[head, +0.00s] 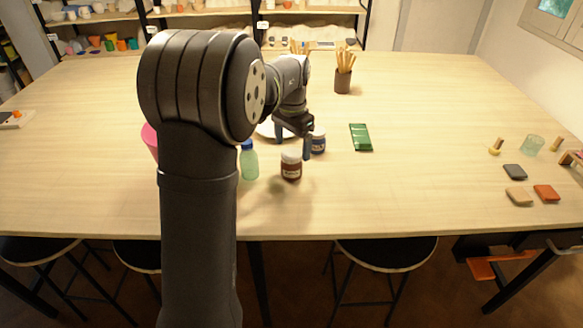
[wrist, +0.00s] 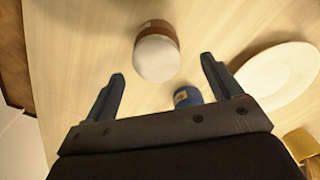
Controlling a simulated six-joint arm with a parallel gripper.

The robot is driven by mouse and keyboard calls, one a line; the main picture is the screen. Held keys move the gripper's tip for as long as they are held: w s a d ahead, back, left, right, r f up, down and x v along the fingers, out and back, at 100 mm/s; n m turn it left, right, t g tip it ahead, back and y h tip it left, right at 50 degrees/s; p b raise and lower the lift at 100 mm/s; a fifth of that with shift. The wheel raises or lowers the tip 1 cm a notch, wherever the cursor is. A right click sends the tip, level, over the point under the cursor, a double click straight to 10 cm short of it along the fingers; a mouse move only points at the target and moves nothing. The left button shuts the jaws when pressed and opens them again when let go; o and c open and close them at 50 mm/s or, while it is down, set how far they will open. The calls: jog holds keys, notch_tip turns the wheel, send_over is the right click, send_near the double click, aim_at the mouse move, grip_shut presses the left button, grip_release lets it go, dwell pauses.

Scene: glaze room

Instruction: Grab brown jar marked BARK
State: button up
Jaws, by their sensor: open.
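The brown jar (head: 291,167) has a white lid and a pale label, too small to read surely. It stands upright on the table in the head view, at the near side of my gripper (head: 293,142). In the wrist view the jar (wrist: 157,52) shows from above, its white lid toward me, ahead of the fingertips and roughly midway between their lines. My gripper (wrist: 160,72) is open and empty, its two fingers apart and not touching the jar. A dark blue jar (head: 318,143) stands just right of the gripper; its blue top also shows in the wrist view (wrist: 187,96).
A green bottle with a blue cap (head: 249,164) stands left of the brown jar. A white plate (head: 265,130) lies behind, partly hidden by my arm. A green tile (head: 361,137) lies to the right, and a brush pot (head: 343,80) stands farther back.

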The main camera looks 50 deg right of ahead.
aim_at(292, 153)
jog(key=f, duration=0.5)
jog(key=shift+s+a+f, duration=0.1)
jog(key=shift+a, duration=0.25)
jog(key=shift+c, duration=0.2)
jog(key=c, duration=1.2)
